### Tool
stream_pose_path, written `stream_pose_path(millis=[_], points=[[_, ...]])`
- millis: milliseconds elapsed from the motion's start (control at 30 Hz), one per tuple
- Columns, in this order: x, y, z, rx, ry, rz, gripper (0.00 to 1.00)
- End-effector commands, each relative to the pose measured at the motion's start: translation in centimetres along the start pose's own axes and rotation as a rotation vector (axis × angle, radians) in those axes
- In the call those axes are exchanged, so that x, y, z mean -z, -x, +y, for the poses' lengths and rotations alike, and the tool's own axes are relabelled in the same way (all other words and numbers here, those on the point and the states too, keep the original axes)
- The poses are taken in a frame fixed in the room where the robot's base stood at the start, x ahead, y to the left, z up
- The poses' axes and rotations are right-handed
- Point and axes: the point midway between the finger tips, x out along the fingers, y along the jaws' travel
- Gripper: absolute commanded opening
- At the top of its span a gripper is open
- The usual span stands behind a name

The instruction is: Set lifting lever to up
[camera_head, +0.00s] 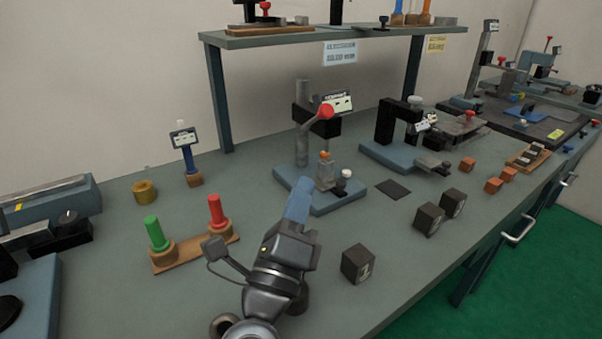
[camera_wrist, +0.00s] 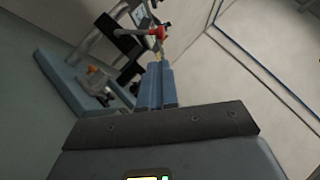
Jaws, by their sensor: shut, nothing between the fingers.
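A machine with a blue base (camera_head: 325,202) and a grey column stands mid-bench. It carries a grey lever with a red knob (camera_head: 326,111), which points up and to the right beside a small label plate (camera_head: 340,104). The label is too small to read, so I cannot tell for sure that this is the lifting lever. My gripper (camera_head: 302,184) is shut and empty, in front of the machine and below the red knob in the picture. In the wrist view the closed blue fingertips (camera_wrist: 159,66) appear just below the red knob (camera_wrist: 164,31), apart from it.
A smaller press (camera_head: 390,126) stands right of the machine. Black blocks (camera_head: 357,264) lie at the front right. A wooden stand (camera_head: 195,254) with green and red pegs is left of my arm. A shelf (camera_head: 290,39) spans the back.

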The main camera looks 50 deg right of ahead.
Motion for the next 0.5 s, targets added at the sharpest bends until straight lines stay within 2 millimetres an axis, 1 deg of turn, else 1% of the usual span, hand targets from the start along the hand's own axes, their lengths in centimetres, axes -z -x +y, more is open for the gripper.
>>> stream_pose_path(millis=[33,300,500], points=[[-0.1,-1.0,-0.3,0.003,0.0,0.002,0.0],[-0.1,-6.4,-0.4,0.005,0.0,0.002,0.0],[-0.2,-9.9,-0.3,0.004,0.001,0.0,0.0]])
